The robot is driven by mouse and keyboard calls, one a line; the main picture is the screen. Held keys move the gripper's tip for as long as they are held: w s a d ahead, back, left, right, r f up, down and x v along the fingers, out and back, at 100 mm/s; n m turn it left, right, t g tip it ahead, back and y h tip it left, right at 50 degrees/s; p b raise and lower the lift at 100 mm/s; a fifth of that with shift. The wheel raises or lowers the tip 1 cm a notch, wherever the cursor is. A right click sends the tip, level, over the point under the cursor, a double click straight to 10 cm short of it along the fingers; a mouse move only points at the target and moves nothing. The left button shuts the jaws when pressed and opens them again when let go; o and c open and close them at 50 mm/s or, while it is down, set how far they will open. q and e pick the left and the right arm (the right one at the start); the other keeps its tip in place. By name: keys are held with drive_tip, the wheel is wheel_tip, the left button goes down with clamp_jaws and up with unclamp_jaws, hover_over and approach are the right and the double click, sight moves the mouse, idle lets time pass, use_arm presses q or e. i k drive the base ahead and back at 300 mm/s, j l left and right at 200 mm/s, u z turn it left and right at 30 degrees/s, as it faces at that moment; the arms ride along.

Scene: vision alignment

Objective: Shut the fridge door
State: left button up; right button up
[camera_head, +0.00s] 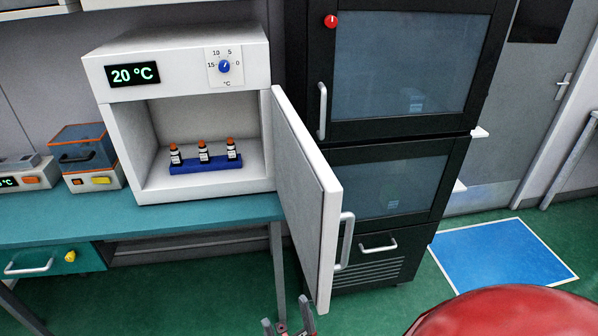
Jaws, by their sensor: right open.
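The small white fridge (122,150) stands on the teal bench, with a green "20 °C" display and a blue dial on its top front. Its white door (305,190) is hinged on the right and stands wide open, swung out past the bench's front edge. A grey handle (345,241) is on the door's right-facing side, near its free edge. Inside the fridge, a blue rack (206,166) holds three small bottles with orange caps. My right gripper (287,314) shows at the bottom edge, open, below the door and left of its lower corner. My left gripper is not in view.
A tall black cabinet (375,133) with glass doors stands right of the fridge. An orange-and-grey device (85,150) sits left on the bench (60,217). A blue floor mat (500,252) lies at the right. A bench leg (277,265) stands left of the door.

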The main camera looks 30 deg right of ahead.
sight(310, 196)
drive_tip(key=l+z, duration=0.1)
drive_tip(key=l, duration=0.7)
drive_tip(key=i+l, duration=0.15)
drive_tip(key=l, duration=0.65)
drive_tip(key=l+u, duration=0.35)
drive_tip(key=l, duration=0.35)
drive_tip(key=k+l+z, duration=0.15)
drive_tip(key=k, duration=0.35)
drive_tip(key=k+l+z, duration=0.15)
drive_tip(key=k, duration=0.35)
